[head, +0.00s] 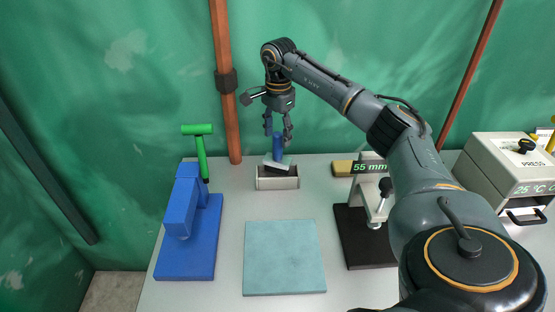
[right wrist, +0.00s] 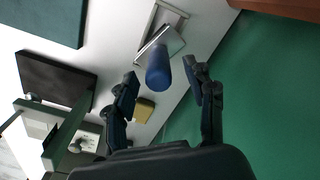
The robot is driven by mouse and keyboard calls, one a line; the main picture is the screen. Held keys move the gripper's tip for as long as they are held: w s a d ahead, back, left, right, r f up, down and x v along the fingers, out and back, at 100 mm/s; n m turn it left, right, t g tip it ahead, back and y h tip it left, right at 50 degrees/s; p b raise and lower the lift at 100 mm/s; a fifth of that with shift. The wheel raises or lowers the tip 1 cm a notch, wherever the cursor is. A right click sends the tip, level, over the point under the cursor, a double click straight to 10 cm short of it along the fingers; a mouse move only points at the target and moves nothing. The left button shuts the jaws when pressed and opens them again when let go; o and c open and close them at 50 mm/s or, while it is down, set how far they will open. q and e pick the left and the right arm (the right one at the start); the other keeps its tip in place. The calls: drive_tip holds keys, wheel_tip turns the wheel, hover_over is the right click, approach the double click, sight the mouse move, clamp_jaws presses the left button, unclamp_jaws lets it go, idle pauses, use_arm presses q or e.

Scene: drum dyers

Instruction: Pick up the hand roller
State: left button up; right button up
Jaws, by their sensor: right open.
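The hand roller has an upright blue handle (head: 278,150) and a pale grey head. It stands in a small white-grey tray (head: 277,183) at the back of the table. In the right wrist view the blue handle (right wrist: 159,74) points toward the camera, near the gap between the fingers. My right gripper (head: 278,130) is open, pointing down, with its fingertips around the top of the handle in the head view. I cannot tell whether either finger touches it. The right wrist view shows both fingers (right wrist: 162,72) apart. My left gripper is not in view.
A blue press with a green T-handle (head: 186,225) stands left. A teal mat (head: 284,257) lies in front of the tray. A black-based stand reading 55 mm (head: 361,237) and a yellow block (head: 343,168) are right of it. A white press box (head: 502,168) stands far right.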

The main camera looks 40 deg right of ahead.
sight(278, 149)
drive_tip(key=shift+f, duration=0.55)
wheel_tip(278, 149, down, 4)
drive_tip(key=shift+f+p, duration=0.2)
drive_tip(key=shift+p, duration=1)
drive_tip(key=shift+d+f, duration=0.1)
drive_tip(key=shift+f, duration=0.15)
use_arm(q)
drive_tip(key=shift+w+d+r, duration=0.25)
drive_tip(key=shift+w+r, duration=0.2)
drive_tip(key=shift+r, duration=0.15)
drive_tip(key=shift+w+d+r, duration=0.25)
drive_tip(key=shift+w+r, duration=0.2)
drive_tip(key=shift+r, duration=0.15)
use_arm(e)
drive_tip(key=shift+c, duration=1)
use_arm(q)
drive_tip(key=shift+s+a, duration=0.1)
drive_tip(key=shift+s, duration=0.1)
use_arm(e)
clamp_jaws()
